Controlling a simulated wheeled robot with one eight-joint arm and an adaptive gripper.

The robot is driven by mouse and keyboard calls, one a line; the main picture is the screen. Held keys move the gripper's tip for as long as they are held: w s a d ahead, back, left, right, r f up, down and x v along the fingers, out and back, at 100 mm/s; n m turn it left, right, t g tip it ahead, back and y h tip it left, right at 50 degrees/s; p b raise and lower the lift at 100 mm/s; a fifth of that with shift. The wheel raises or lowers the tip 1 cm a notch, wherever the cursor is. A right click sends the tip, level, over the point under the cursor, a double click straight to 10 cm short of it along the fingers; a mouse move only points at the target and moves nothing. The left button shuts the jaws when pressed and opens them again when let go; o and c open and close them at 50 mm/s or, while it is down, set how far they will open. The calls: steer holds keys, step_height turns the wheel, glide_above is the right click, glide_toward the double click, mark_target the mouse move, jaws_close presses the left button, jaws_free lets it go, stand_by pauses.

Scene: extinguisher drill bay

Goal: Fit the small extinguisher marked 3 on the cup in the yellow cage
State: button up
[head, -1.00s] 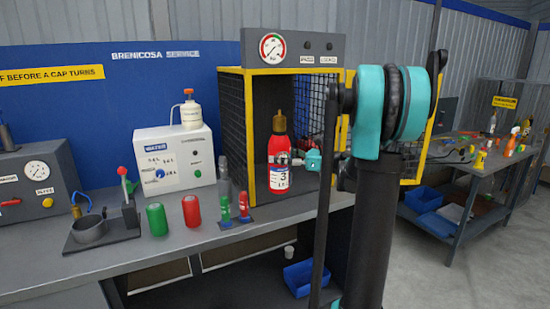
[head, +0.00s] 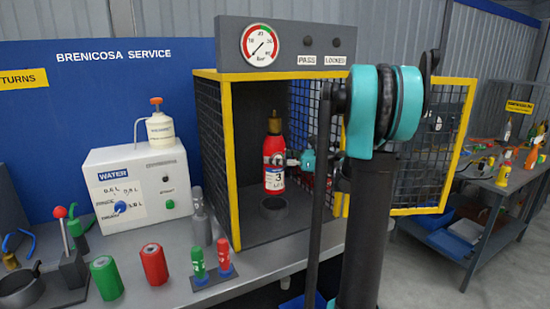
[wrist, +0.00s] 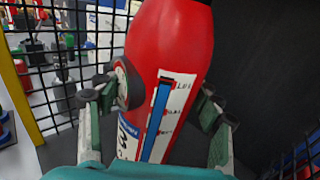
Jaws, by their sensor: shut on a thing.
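The small red extinguisher (head: 274,168) marked 3 is upright inside the yellow cage (head: 229,150), with its brass top up. It sits right over the dark round cup (head: 273,210) on the cage floor, its base at or just above the rim; I cannot tell whether they touch. My gripper (head: 290,160) reaches in from the right and is shut on the extinguisher's body. In the wrist view the red body (wrist: 172,45) stands between my two fingers (wrist: 160,105), tilted in the picture, with its label and a round gauge showing. The cup is hidden there.
The cage door (head: 420,150) stands open to the right. A gauge panel (head: 290,47) tops the cage. Left on the bench are a white water unit (head: 140,185), red and green cylinders (head: 153,264) and a small rack (head: 212,277). My arm covers the cage's right front.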

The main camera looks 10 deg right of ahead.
mark_target(275, 180)
steer(key=shift+w+f, duration=0.2)
steer(key=shift+f, duration=4.5)
steer(key=o, duration=2)
steer(key=shift+c, duration=0.2)
steer(key=shift+f, duration=0.1)
step_height(275, 180, up, 10)
steer(key=shift+s+r, duration=0.1)
steer(key=shift+s, duration=0.1)
